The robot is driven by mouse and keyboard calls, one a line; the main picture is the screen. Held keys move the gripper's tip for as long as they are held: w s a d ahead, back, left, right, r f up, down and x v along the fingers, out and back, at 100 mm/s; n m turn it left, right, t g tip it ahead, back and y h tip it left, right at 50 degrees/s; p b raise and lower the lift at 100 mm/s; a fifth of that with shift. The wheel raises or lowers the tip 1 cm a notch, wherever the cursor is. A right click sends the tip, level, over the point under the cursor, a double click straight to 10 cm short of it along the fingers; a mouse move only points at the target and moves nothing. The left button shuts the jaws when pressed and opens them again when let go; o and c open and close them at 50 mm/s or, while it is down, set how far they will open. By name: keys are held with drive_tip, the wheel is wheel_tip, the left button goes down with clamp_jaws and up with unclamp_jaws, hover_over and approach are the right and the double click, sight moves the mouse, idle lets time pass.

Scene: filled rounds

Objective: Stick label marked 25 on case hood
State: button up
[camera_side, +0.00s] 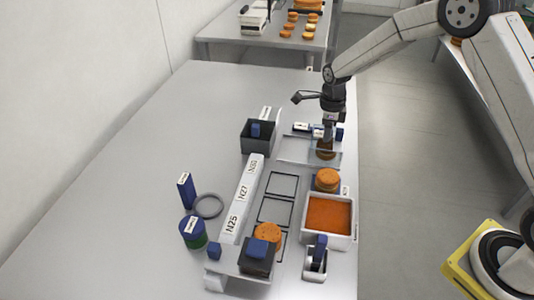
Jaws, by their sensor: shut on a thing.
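A long white bar (240,200) carries the printed marks N25, N27 and what looks like N30; N25 (232,224) is at its near end. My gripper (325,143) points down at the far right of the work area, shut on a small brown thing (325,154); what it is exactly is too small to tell. A clear, see-through panel or box (294,149) is around or beside the gripper tip, possibly the case hood. I cannot tell whether they touch. No loose label 25 is clearly visible.
A white tray with orange filling (328,216) stands at right, orange rounds (268,236) near it. A dark open box (260,135), a grey ring (209,206), a blue block (186,191) and a blue-green cylinder (193,232) stand left. The table's left side is clear.

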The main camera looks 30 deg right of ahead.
drive_tip(key=shift+f, duration=0.15)
drive_tip(key=o, duration=0.9)
drive_tip(key=shift+c, duration=0.2)
drive_tip(key=shift+r, duration=3)
